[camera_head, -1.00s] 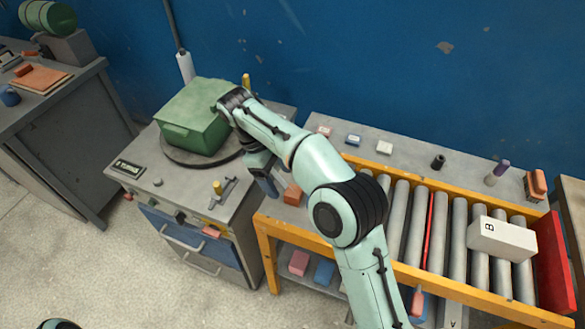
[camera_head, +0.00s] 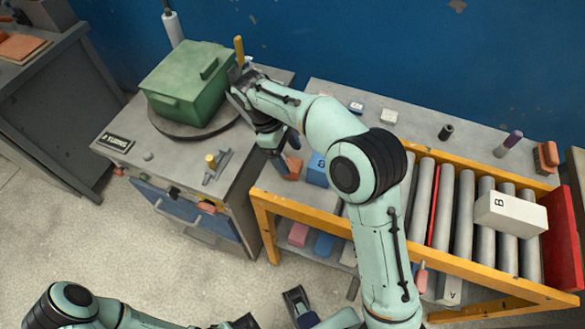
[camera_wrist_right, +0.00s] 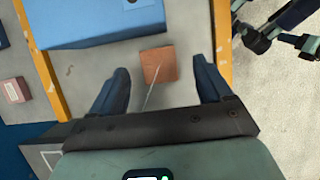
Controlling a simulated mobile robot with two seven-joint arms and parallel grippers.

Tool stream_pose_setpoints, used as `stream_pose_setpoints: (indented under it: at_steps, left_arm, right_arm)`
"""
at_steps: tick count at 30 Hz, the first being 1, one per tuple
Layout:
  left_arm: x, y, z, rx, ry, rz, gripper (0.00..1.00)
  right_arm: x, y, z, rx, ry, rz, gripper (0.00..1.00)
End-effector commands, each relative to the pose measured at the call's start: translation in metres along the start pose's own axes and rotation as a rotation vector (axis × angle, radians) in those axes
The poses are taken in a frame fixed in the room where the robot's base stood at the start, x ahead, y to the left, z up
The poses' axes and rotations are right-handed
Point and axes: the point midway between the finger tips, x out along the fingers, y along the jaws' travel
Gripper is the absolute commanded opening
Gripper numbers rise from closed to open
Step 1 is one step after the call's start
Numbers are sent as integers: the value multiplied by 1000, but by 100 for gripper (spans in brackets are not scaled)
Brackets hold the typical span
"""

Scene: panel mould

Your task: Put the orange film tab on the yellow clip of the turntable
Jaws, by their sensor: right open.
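An orange piece (camera_head: 291,168), seemingly the film tab, lies on the grey surface at the left end of the roller stand. In the right wrist view the orange piece (camera_wrist_right: 159,65) looks like a small square between my two fingers and ahead of them. My right gripper (camera_head: 283,155) is open, with nothing held, over that end of the stand. A yellow upright clip (camera_head: 239,50) stands at the turntable's far right side, beside the green box (camera_head: 187,85). The dark round turntable (camera_head: 205,130) shows under the box.
A blue box (camera_head: 317,172) stands close beside the orange piece. A yellow knob on a grey bracket (camera_head: 210,161) is on the cabinet top. Rollers (camera_head: 443,205) carry a white box marked B (camera_head: 510,214). Yellow rails edge the roller stand.

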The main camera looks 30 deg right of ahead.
Motion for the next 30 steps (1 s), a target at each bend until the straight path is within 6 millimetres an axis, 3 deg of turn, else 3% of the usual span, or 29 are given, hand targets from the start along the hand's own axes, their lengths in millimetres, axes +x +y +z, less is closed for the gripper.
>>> stream_pose_setpoints:
  at_steps: [9,18,19,24,26,30]
  left_arm:
    - [8,-1,-5,2,13,3,47]
    - [8,-1,-5,2,16,4,47]
    - [8,-1,-5,2,16,4,47]
    - [8,-1,-5,2,16,4,47]
    - [8,-1,-5,2,16,4,47]
    - [8,-1,-5,2,16,4,47]
  right_arm:
    - [45,2,-2,1,-3,-1,79]
    - [49,2,-2,1,-1,0,79]
    - [49,2,-2,1,-1,0,72]
    - [49,2,-2,1,-1,0,22]
    - [49,2,-2,1,0,0,17]
    - [49,2,-2,1,0,0,16]
